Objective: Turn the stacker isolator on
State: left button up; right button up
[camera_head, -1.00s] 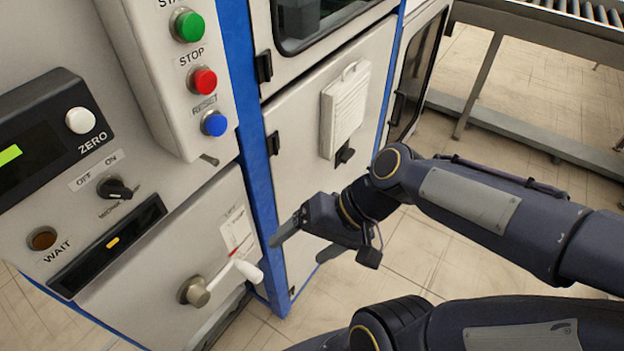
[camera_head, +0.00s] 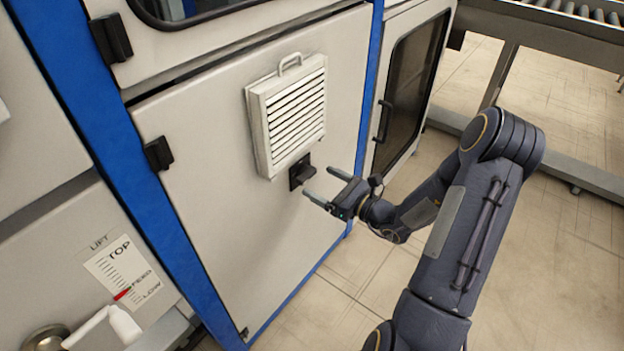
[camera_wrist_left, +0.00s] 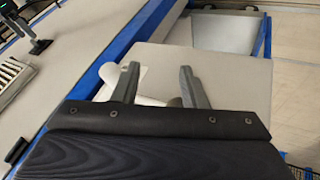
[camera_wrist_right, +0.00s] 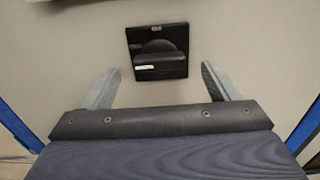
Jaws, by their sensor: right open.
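The stacker isolator is probably the black switch (camera_head: 299,172) on the cabinet door, below the louvred vent. In the right wrist view the black switch (camera_wrist_right: 157,40) has a square plate and a horizontal bar handle with a white mark at its left. My right gripper (camera_head: 318,181) is open and empty, its fingers pointing at the switch. In the right wrist view its fingertips (camera_wrist_right: 160,72) stand on either side of the switch, apart from it. My left gripper (camera_wrist_left: 157,76) shows only in its wrist view, fingers apart, with a white lever behind them.
The louvred vent (camera_head: 288,115) with a top handle juts out above the switch. A lift scale (camera_head: 124,272) and a white lever (camera_head: 105,328) are at lower left. A windowed door (camera_head: 408,85) and a roller conveyor (camera_head: 560,25) lie to the right. Floor is clear below.

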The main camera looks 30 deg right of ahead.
aim_at(310, 176)
jog(key=shift+x, duration=2.05)
jog(key=c, duration=1)
